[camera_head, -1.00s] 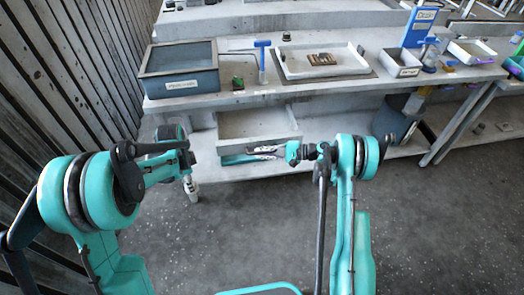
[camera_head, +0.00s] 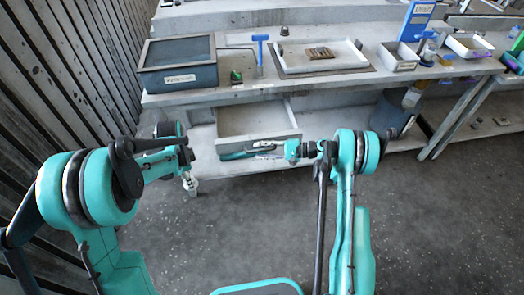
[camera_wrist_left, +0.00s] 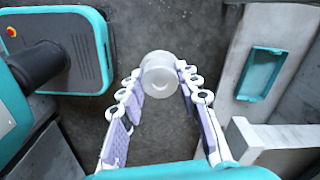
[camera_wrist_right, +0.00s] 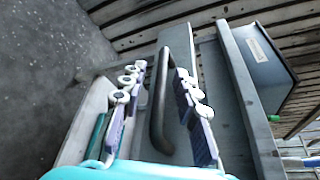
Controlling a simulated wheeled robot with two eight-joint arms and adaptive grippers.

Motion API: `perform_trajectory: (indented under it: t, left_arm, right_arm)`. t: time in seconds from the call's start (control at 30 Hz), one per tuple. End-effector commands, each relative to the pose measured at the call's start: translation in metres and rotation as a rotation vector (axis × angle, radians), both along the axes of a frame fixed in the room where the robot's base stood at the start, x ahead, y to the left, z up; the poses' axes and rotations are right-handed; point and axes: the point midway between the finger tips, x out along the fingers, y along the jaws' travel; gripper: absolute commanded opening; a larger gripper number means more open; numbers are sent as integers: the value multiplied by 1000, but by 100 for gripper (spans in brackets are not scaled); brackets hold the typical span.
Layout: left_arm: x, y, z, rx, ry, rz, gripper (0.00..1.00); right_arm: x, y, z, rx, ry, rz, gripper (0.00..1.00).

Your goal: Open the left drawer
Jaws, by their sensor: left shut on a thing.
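The left drawer (camera_head: 258,119) is grey and hangs under the bench. It stands pulled out, and its inside is visible and looks empty. Its dark bar handle (camera_wrist_right: 158,105) shows in the right wrist view. My right gripper (camera_head: 252,152) is at the drawer front. In the right wrist view its fingers (camera_wrist_right: 158,85) are spread on either side of the handle, with gaps to it; the depth is unclear. My left gripper (camera_head: 190,186) is away to the left of the drawer, shut on a pale round cylinder (camera_wrist_left: 158,74), which it holds above the floor.
A dark lidded box (camera_head: 180,64), a blue tool (camera_head: 260,50), a white tray (camera_head: 345,62) and a small bin (camera_head: 398,57) stand on the bench (camera_head: 230,97). A slatted wall (camera_head: 65,60) is close on the left. The floor (camera_head: 250,225) before the drawer is clear.

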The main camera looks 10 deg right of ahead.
Motion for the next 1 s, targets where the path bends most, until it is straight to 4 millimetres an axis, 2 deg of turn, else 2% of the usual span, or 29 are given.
perform_trajectory:
  t: [0.17, 0.5, 0.6, 0.8, 1.0]
  left_arm:
    - [0, 0, 0, 0, 0, 0, 0]
    - [0, 0, 0, 0, 0, 0, 0]
    - [0, 0, 0, 0, 0, 0, 0]
    - [0, 0, 0, 0, 0, 0, 0]
    - [0, 0, 0, 0, 0, 0, 0]
  right_arm:
    - [-4, -15, 3, 0, 0, -4, 31]
    - [-27, -82, 18, 0, 0, -4, 31]
    - [-32, -96, 22, 0, 1, -2, 31]
    - [-38, -110, 25, -1, 0, -1, 31]
    - [-38, -111, 25, 0, 0, 0, 31]
